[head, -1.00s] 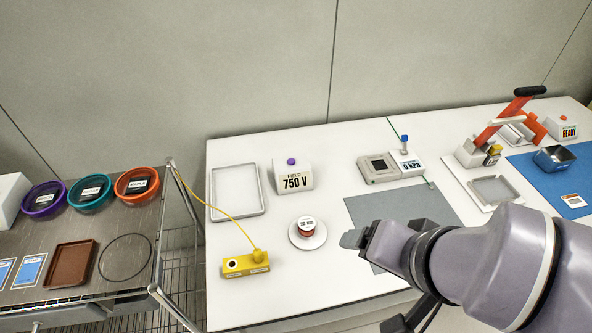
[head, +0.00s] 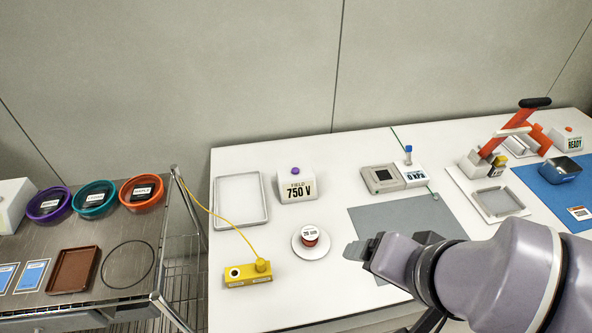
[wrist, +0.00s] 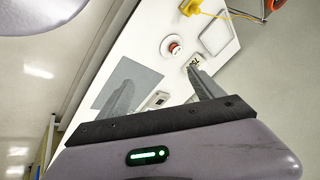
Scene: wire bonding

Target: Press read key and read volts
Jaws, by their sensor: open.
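The field meter (head: 297,186) is a white box with a purple key (head: 295,171) on top. Its front reads FIELD 750 V. It stands at the back left of the white bench, and part of it shows in the wrist view (wrist: 196,62). My gripper (head: 355,250) is to the right of the meter and nearer the front, over the grey mat, apart from the key. In the wrist view my gripper (wrist: 163,95) has its two fingers spread with nothing between them.
A spool on a round white dish (head: 310,241) and a yellow block with a cord (head: 247,272) stand left of my gripper. A grey tray (head: 217,202) lies left of the meter. A 0 KPA unit (head: 414,179) stands right of it. The orange-handled press (head: 500,143) is farther right.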

